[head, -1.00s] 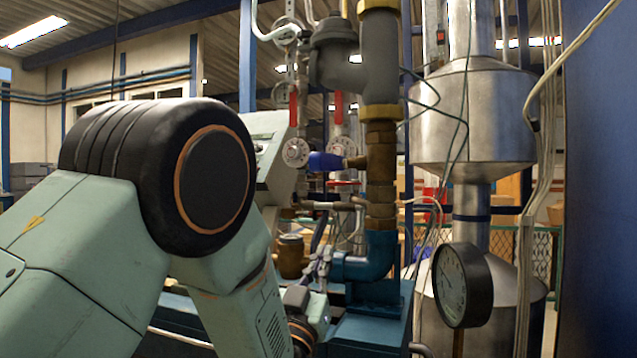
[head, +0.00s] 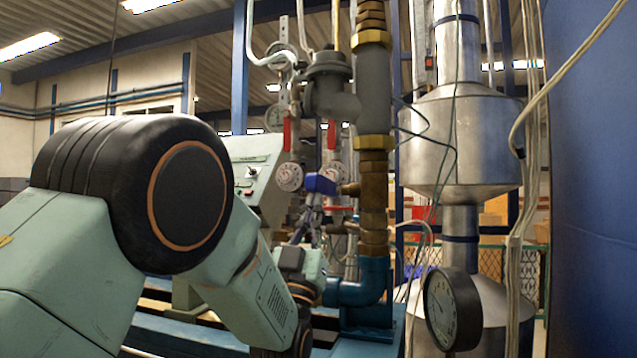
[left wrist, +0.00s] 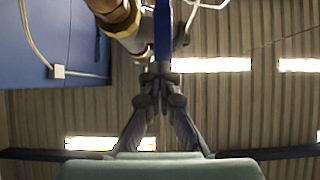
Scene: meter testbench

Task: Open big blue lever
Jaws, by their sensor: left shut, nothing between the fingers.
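The big blue lever (head: 320,184) sits on a brass valve stub at the left of the vertical brass and grey pipe in the head view. It points left. My left gripper (head: 314,203) is just below the lever in the head view, fingers pointing up. In the left wrist view the left gripper (left wrist: 157,72) is shut and empty, its tips at or very near the lever; contact cannot be told. My right gripper is not in view.
A grey and brass pipe (head: 373,100) stands right beside the lever, with a blue elbow (head: 355,290) below. Red-handled valves (head: 287,135) stand behind. A round gauge (head: 452,308) and a steel tank (head: 462,140) are at the right, before a blue wall (head: 595,200).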

